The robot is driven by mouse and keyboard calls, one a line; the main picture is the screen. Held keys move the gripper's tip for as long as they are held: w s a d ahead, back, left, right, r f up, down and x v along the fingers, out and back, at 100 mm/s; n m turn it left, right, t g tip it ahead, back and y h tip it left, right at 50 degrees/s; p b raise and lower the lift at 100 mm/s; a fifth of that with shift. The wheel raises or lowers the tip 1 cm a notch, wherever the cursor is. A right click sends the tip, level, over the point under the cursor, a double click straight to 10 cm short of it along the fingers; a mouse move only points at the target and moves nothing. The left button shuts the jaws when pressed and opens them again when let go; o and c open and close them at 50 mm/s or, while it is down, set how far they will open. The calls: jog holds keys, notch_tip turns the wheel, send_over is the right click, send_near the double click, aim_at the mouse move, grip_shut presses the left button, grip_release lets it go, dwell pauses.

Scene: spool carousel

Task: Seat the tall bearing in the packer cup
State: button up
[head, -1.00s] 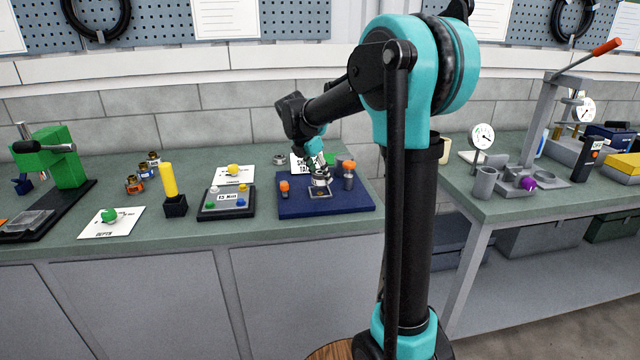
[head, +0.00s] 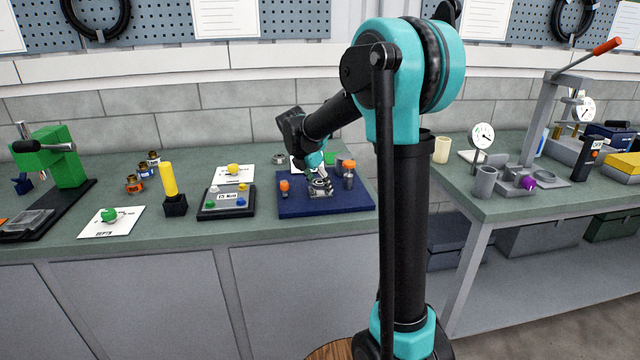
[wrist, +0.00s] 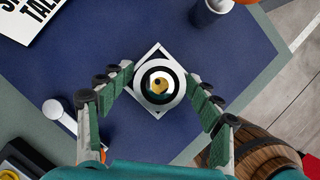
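A round silver ringed part (head: 320,187) sits at a pale square plate (head: 322,195) on the blue board. In the wrist view this part (wrist: 143,88) shows pale and black rings around a gold centre. I cannot tell bearing from cup in it. My gripper (head: 316,172) points down right over it. In the wrist view my gripper (wrist: 159,74) has its green-padded fingers on either side of the rings, spread a little wider, with thin gaps showing. It looks open. The square plate (wrist: 158,112) shows as a diamond below the rings.
The blue board (head: 290,208) also bears an orange-topped post (head: 348,178) to the right and an orange knob (head: 284,186) to the left. A sign card (wrist: 30,18) lies behind it. A dark tray (head: 226,212) stands to the left. Bench front is clear.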

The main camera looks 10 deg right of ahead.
jog(key=shift+r, duration=0.1)
jog(key=shift+r, duration=0.2)
jog(key=v, duration=1.2)
jog(key=s+d+f+m, duration=0.1)
jog(key=s+f+m, duration=0.1)
jog(key=s+d+f+m+y, duration=0.1)
jog(key=s+d+f+m, duration=0.1)
jog(key=s+f+m, duration=0.1)
jog(key=s+d+f+m, duration=0.1)
jog(key=s+f+m, duration=0.1)
jog(key=shift+s+d+f, duration=0.25)
jog(key=shift+s+f, duration=0.05)
jog(key=shift+f, duration=0.1)
jog(key=s+d+f+m+t+y, duration=0.1)
jog(key=s+d+f+m+y, duration=0.2)
jog(key=s+f+m, duration=1.3)
jog(key=s+m, duration=0.1)
jog(key=s, duration=0.3)
jog(key=shift+d+f+m+t, duration=0.25)
jog(key=shift+d+m+t, duration=0.05)
jog(key=shift+m, duration=0.1)
jog(key=shift+c, duration=0.6)
